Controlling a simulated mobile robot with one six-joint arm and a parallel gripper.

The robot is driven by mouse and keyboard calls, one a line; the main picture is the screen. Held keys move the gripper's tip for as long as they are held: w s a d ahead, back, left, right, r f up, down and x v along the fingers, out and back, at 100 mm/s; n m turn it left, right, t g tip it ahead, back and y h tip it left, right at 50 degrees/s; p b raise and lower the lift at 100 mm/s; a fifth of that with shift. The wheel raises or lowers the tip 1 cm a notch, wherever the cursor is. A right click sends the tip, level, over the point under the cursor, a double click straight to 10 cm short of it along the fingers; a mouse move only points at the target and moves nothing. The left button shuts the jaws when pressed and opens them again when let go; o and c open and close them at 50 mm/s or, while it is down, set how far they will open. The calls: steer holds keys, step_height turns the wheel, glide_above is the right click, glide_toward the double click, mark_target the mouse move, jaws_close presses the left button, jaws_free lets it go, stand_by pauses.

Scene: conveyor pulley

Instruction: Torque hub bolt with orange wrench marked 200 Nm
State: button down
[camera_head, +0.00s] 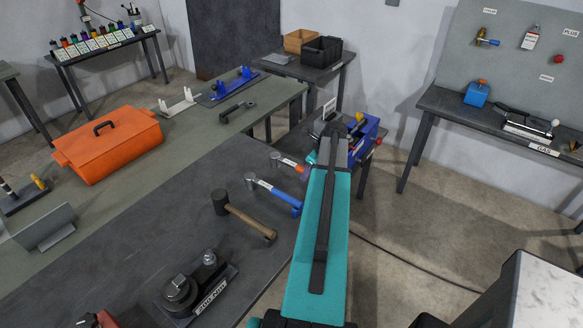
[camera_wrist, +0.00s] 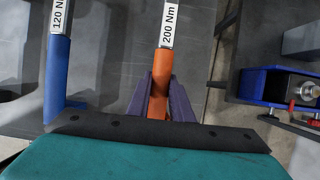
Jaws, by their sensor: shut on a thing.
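The orange wrench marked 200 Nm (camera_wrist: 167,25) stands in the upper middle of the wrist view. Its orange handle runs down between the two purple fingers of my gripper (camera_wrist: 161,84), which are shut on it. In the head view the orange wrench (camera_head: 290,163) lies at the dark table's right edge, its handle end hidden behind my arm. The blue wrench marked 120 Nm (camera_wrist: 57,75) is to the left in the wrist view, apart from the fingers; it also shows in the head view (camera_head: 272,189). I cannot make out the hub bolt.
A mallet (camera_head: 240,213) and a dark labelled base with metal parts (camera_head: 200,290) are on the near table. An orange toolbox (camera_head: 110,145) sits farther left. A gas bench (camera_head: 480,115) stands right, with open floor between.

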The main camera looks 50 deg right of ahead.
steer(key=shift+r+p, duration=2.4)
steer(key=shift+r, duration=1.15)
steer(key=s+a+r, duration=0.7)
steer(key=a+r, duration=0.3)
steer(key=shift+s+a+b, duration=0.25)
steer(key=shift+b, duration=0.2)
stand_by(0.4)
steer(key=shift+s+a+r+b, duration=0.2)
steer(key=shift+r+b, duration=0.25)
steer(key=shift+b, duration=1.25)
steer(key=shift+s+a+r+b, duration=0.4)
steer(key=shift+a+r+b, duration=0.2)
steer(key=shift+b, duration=1.85)
